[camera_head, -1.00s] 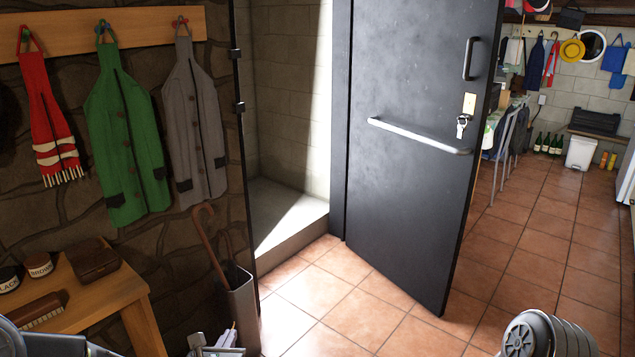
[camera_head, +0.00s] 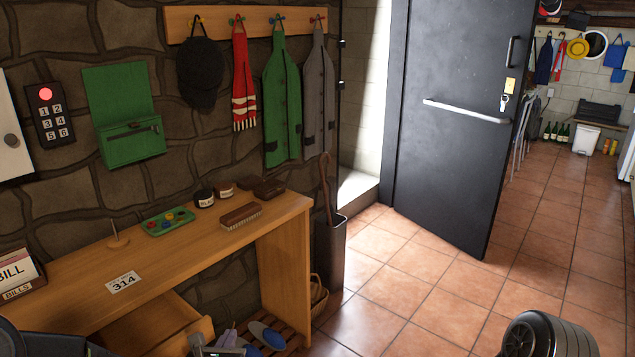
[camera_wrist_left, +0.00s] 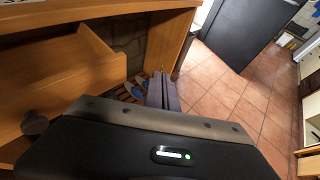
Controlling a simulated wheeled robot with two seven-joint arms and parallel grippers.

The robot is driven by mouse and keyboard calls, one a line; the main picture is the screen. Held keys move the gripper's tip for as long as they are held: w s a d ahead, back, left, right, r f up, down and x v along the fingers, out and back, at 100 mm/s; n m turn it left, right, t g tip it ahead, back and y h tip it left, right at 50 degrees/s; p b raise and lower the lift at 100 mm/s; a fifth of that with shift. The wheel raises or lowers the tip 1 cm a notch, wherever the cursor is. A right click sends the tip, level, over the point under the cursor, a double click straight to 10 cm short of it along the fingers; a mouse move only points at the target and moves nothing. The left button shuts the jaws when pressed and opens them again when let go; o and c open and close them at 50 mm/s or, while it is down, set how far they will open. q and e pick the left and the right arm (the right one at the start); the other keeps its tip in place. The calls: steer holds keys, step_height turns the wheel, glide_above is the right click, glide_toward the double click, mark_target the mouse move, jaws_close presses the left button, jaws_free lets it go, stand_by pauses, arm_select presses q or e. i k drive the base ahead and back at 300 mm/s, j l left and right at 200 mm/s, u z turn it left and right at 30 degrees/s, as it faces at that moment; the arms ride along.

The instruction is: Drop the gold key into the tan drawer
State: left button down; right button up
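The tan drawer (camera_head: 165,318) is pulled out from under the wooden desk at the lower left. Its open inside and front also show at the left of the left wrist view (camera_wrist_left: 75,62), with a round knob. My left gripper (camera_head: 218,345) is at the bottom edge, just right of the drawer front. In the left wrist view its fingers (camera_wrist_left: 164,92) are close together, beyond the drawer's front corner. Silver-looking keys (camera_head: 504,103) hang at the door's lock plate. My right gripper is out of view.
The desk top (camera_head: 160,262) bears a bills box (camera_head: 20,275), a 314 card (camera_head: 123,282), a green tray (camera_head: 168,221), jars and a brush (camera_head: 240,215). Slippers (camera_head: 266,335) lie on a low rack below. The tiled floor toward the dark door (camera_head: 450,130) is clear.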

mark_target(122, 332)
steer(key=k+j, duration=0.15)
steer(key=j, duration=0.25)
steer(key=k+j, duration=0.15)
steer(key=j, duration=0.25)
steer(key=k+j, duration=0.15)
steer(key=j, duration=0.25)
steer(key=k+j, duration=0.15)
steer(key=j, duration=0.25)
